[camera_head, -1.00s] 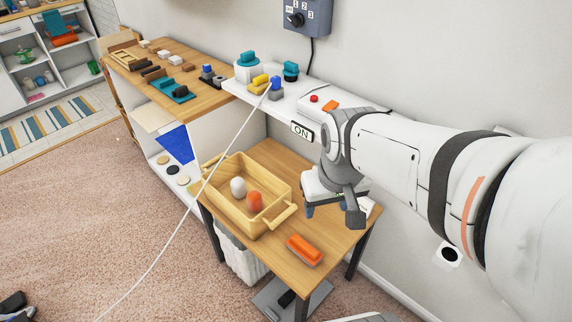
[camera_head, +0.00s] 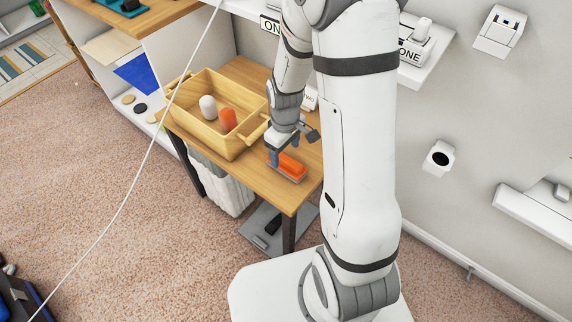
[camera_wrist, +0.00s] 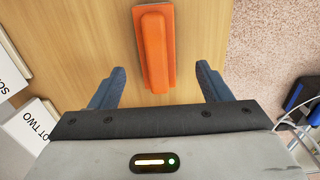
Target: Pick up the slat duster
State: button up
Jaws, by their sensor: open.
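An orange, block-like item with a raised grip, which I take to be the slat duster (camera_head: 291,168), lies on the wooden table near its front right edge. It also shows in the wrist view (camera_wrist: 155,50), running lengthwise away from me. My gripper (camera_head: 286,158) is low over the table at the duster. In the wrist view my open gripper (camera_wrist: 160,72) has one blue-grey finger on each side of the duster's near end, with clear gaps on both sides. The duster is not held.
A wooden tray (camera_head: 203,137) with a white and an orange egg-shaped item stands left of my gripper. White labelled cards (camera_wrist: 35,125) lie at the left in the wrist view. A white bin (camera_head: 222,186) stands under the table (camera_head: 262,186). The wall is close behind.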

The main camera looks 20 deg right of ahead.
aim_at(287, 159)
jog(key=f, duration=0.3)
jog(key=f+b, duration=0.1)
jog(key=f, duration=0.2)
jog(key=shift+d, duration=0.2)
jog(key=shift+r, duration=0.1)
jog(key=shift+c, duration=0.4)
jog(key=c, duration=1)
